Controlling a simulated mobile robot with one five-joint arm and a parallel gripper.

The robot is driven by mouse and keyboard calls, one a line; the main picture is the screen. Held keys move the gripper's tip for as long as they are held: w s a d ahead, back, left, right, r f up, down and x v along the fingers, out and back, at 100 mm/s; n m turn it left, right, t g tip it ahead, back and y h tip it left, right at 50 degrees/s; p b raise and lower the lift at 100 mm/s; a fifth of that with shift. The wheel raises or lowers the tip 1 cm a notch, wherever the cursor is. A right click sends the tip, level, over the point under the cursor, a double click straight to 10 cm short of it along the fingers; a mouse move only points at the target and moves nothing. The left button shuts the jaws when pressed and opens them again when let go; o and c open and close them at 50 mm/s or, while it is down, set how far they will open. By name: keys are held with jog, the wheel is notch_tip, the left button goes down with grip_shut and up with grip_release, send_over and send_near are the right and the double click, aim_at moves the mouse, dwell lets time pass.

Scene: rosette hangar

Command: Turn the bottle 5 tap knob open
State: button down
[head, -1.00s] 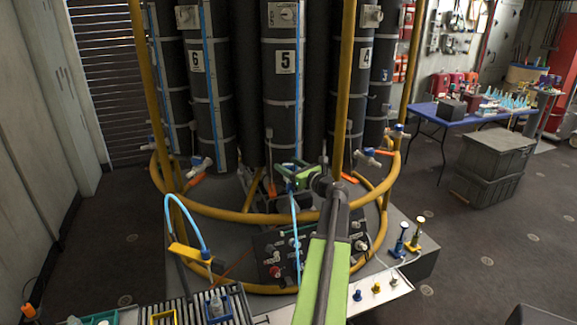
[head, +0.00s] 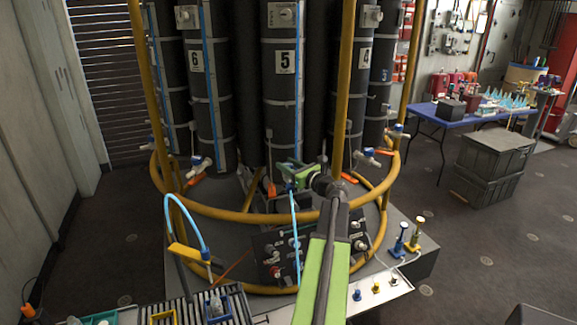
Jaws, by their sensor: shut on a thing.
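Bottle 5 (head: 283,120) is a tall dark cylinder with a white "5" label, in the middle of the rosette. My gripper (head: 287,180) is at its foot, at the far end of my green arm. It is shut on the tap knob of bottle 5. The knob itself is mostly hidden by the green gripper body, so its turn angle cannot be told. A light blue tube hangs down just below the gripper.
The yellow ring rail (head: 248,216) and its uprights surround the bottles close to my arm. Bottle 6 (head: 207,110) and bottle 4 (head: 370,100) stand either side. A black control panel (head: 268,248) lies below.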

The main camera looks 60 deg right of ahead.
jog(key=shift+d+y, duration=0.2)
jog(key=shift+y, duration=0.1)
jog(key=n+y, duration=0.3)
jog(key=y, duration=0.2)
jog(key=shift+d+n+t, duration=0.1)
jog(key=shift+n+t, duration=0.2)
jog(key=shift+t, duration=0.1)
jog(key=n+y, duration=0.2)
jog(key=y, duration=0.2)
jog(key=shift+g, duration=0.3)
jog(key=shift+n+y, duration=0.4)
jog(key=shift+n, duration=0.1)
jog(key=shift+a+y, duration=0.3)
jog(key=c, duration=0.9)
grip_release()
jog(key=shift+o, duration=0.2)
jog(key=shift+s+d, duration=0.1)
jog(key=shift+s, duration=0.05)
